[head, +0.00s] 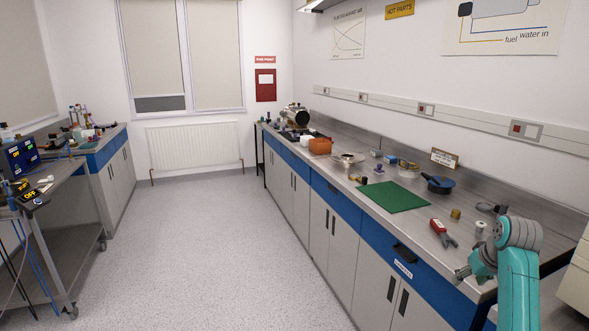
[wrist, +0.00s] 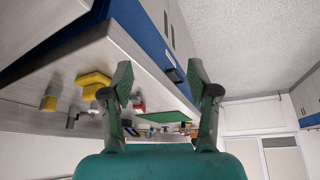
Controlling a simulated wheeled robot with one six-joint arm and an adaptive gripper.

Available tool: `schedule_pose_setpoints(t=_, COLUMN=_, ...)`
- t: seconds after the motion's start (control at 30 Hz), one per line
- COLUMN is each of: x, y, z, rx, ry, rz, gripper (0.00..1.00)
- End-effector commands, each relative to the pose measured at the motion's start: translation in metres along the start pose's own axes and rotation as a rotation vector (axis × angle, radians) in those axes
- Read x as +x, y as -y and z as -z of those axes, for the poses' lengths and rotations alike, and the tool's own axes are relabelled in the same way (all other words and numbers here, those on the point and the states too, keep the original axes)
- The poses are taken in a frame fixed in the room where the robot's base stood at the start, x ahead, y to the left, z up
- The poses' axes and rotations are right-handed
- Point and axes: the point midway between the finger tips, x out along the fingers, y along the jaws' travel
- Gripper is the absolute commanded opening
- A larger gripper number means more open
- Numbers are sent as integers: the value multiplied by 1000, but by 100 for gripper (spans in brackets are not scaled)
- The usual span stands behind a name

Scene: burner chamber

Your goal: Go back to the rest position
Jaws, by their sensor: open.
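My teal arm (head: 518,270) is folded at the right front end of the long bench in the head view. My gripper (head: 464,272) shows there only as a small grey end by the bench's front edge. In the wrist view my gripper (wrist: 160,85) has its two fingers wide apart, with nothing between them. It is open and empty. The wrist picture is turned over, with the bench (wrist: 60,75) at the left and the floor (wrist: 225,35) at the top right.
The bench holds a green mat (head: 393,197), a dark blue pan (head: 439,184), a red-handled tool (head: 442,232) and an orange box (head: 320,146). A cart (head: 62,215) with instruments stands at the left. The floor (head: 215,250) between cart and bench is clear.

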Motion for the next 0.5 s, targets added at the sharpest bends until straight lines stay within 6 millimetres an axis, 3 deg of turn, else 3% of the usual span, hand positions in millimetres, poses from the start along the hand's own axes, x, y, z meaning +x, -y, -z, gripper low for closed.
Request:
schedule_pose_setpoints(t=0.17, x=33, y=15, z=-22, rx=4, ry=-24, rz=-4, gripper=60)
schedule_pose_setpoints(t=0.5, x=102, y=54, z=-85, rx=12, ry=-105, rz=-20, gripper=60)
